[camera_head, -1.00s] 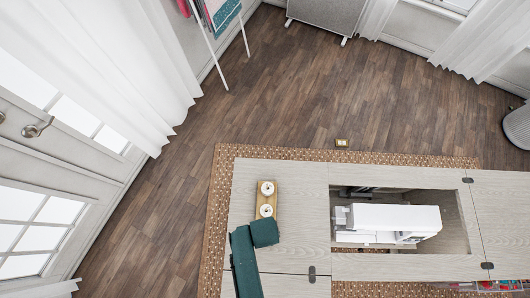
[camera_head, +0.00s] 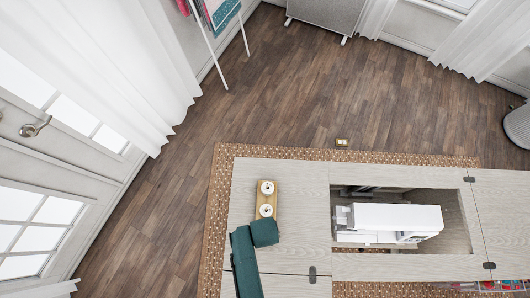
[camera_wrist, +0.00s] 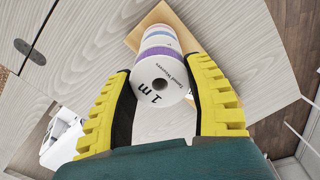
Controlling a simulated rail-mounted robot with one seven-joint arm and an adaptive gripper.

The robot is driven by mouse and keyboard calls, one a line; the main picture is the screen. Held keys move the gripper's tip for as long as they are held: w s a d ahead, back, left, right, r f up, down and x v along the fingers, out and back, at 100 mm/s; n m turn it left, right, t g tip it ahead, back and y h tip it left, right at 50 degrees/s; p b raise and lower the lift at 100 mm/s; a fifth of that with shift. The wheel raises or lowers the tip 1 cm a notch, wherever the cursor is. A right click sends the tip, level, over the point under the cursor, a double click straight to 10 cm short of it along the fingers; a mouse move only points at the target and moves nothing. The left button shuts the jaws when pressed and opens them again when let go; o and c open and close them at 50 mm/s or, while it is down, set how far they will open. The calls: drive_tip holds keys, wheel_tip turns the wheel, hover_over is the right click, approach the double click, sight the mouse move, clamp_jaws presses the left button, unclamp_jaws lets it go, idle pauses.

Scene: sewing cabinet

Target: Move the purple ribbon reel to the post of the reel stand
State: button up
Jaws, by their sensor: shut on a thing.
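The purple ribbon reel (camera_wrist: 172,72) is between the two yellow fingers of my gripper (camera_wrist: 158,70) in the wrist view, and my gripper is shut on it. Its white end face with black print and a centre hole is toward the camera, and a purple band shows behind it. Another ribbon reel (camera_wrist: 158,35) is just beyond it. I cannot tell whether they touch. The wooden stand (camera_head: 252,203) shows in the head view with two white-topped reels (camera_head: 267,188). The stand's post is not clear to see. My fingers are hidden in the head view.
The stand is on the pale wooden cabinet top (camera_head: 300,205). A white sewing machine (camera_head: 395,217) sits in the cabinet opening to the right. The cabinet top between stand and opening is clear.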

drive_tip(key=shift+f+b, duration=0.6)
drive_tip(key=shift+f, duration=0.55)
drive_tip(key=o, duration=1)
wheel_tip(320, 180, up, 12)
